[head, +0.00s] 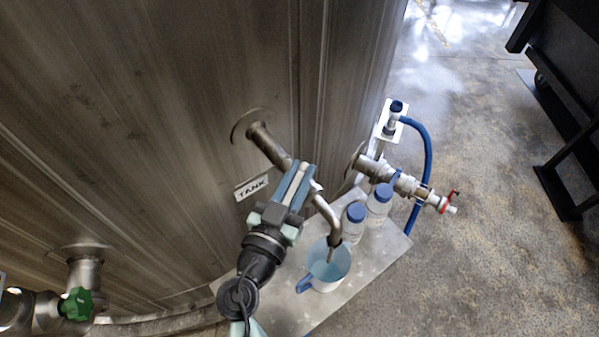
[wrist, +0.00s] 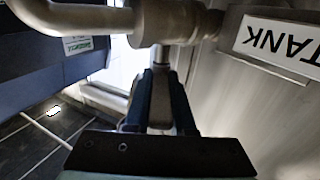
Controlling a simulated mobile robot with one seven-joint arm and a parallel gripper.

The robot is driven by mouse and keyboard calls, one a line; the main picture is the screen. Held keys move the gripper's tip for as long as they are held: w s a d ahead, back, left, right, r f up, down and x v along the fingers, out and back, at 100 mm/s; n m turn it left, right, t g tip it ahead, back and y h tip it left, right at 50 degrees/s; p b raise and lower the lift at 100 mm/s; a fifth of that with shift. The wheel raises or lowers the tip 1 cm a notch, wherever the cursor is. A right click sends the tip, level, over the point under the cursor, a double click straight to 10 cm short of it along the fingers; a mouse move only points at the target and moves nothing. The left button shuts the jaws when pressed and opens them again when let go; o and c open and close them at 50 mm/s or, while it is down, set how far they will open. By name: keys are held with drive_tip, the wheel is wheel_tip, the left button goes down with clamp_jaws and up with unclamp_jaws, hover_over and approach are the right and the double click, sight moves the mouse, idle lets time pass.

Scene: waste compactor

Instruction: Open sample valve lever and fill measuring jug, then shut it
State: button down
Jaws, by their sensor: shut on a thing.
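My gripper (head: 297,183) is at the sample pipe on the tank wall, its two fingers on either side of a pale metal lever. In the wrist view my gripper (wrist: 160,105) is shut on the valve lever (wrist: 161,112), just below the valve body (wrist: 172,22). The fingers hide part of the valve in the head view. The bent spout (head: 326,215) points down into the measuring jug (head: 329,287), which stands upright on the metal shelf with its blue handle to the left. The jug holds pale blue liquid, and a thin streak shows below the spout.
Two blue-capped bottles (head: 353,228) stand right of the jug on the shelf (head: 300,318). A second valve with a red handle (head: 446,204) and a blue hose (head: 428,150) are at right. A TANK label (head: 252,187) is left of my gripper.

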drive_tip(key=shift+a+f+m+h+b, duration=0.1)
drive_tip(key=shift+f+m+h+b, duration=0.2)
drive_tip(key=shift+b, duration=0.55)
drive_tip(key=shift+g+h+b, duration=0.4)
drive_tip(key=shift+b, duration=0.25)
drive_tip(key=m+h+b, duration=0.1)
drive_tip(key=b, duration=0.1)
drive_tip(key=m+g+h+b, duration=0.1)
drive_tip(key=b, duration=0.1)
drive_tip(key=shift+w+a+f+b, duration=0.15)
drive_tip(key=shift+a+b, duration=0.05)
drive_tip(key=shift+b, duration=0.2)
drive_tip(key=m+g+h+b, duration=0.1)
drive_tip(key=b, duration=0.1)
drive_tip(key=m+g+h+b, duration=0.1)
drive_tip(key=h+b, duration=0.1)
drive_tip(key=b, duration=0.1)
drive_tip(key=shift+w+a+g, duration=0.15)
drive_tip(key=shift+g, duration=0.25)
drive_tip(key=shift+r+m+g+h+b, duration=0.3)
drive_tip(key=shift+m+g+h+b, duration=0.5)
drive_tip(key=shift+b, duration=0.4)
drive_tip(key=shift+r, duration=0.1)
drive_tip(key=c, duration=0.8)
unclamp_jaws()
drive_tip(key=shift+o, duration=0.2)
